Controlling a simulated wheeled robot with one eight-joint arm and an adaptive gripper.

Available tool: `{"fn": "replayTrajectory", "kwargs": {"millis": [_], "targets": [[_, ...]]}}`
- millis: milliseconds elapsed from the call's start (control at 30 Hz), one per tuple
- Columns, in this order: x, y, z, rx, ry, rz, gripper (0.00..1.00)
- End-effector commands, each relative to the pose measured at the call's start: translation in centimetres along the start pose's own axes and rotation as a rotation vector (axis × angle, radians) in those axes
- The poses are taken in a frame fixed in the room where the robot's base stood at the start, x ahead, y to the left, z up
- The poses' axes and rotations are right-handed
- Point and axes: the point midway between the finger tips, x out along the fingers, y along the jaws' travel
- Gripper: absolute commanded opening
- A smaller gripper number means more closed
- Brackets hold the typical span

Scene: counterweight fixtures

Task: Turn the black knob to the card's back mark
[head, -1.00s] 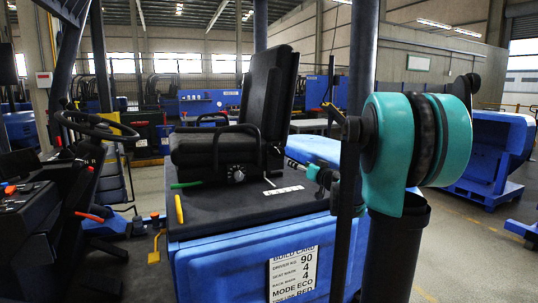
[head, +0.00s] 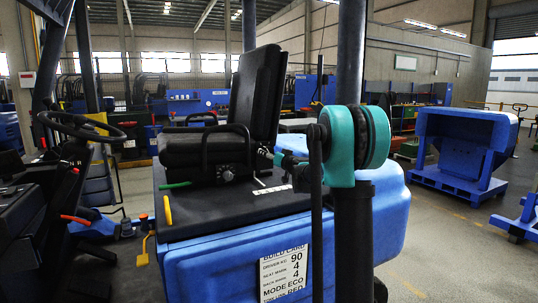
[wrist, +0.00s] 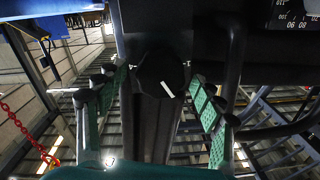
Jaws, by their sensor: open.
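The black knob (wrist: 158,72) shows in the wrist view with a white pointer line on its face, slanting down to the right. My gripper (wrist: 160,80) is open, with one green-padded finger on each side of the knob; contact is not visible. In the head view my gripper (head: 274,157) is by the right side of the black seat (head: 205,146), near the backrest's base, partly hidden by my arm. The build card (head: 284,273) on the blue truck body reads 90, seat mark 4, back mark 4, mode ECO, with RED on its bottom line.
The black backrest (head: 258,92) rises close to my arm. A steering wheel (head: 80,125) and levers are at left. A white-marked strip (head: 272,189) lies on the seat deck. A blue housing (head: 460,150) stands at right, with open floor before it.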

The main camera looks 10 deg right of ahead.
Motion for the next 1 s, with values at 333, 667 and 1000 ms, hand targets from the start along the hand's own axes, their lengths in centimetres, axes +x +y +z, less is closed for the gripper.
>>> {"fn": "replayTrajectory", "kwargs": {"millis": [333,667,1000], "targets": [[1.47,-0.03,0.03,0.000,0.000,0.000,0.68],[1.43,-0.02,0.02,0.000,0.000,0.000,0.44],[1.42,-0.03,0.02,0.004,0.000,-0.001,0.18]]}}
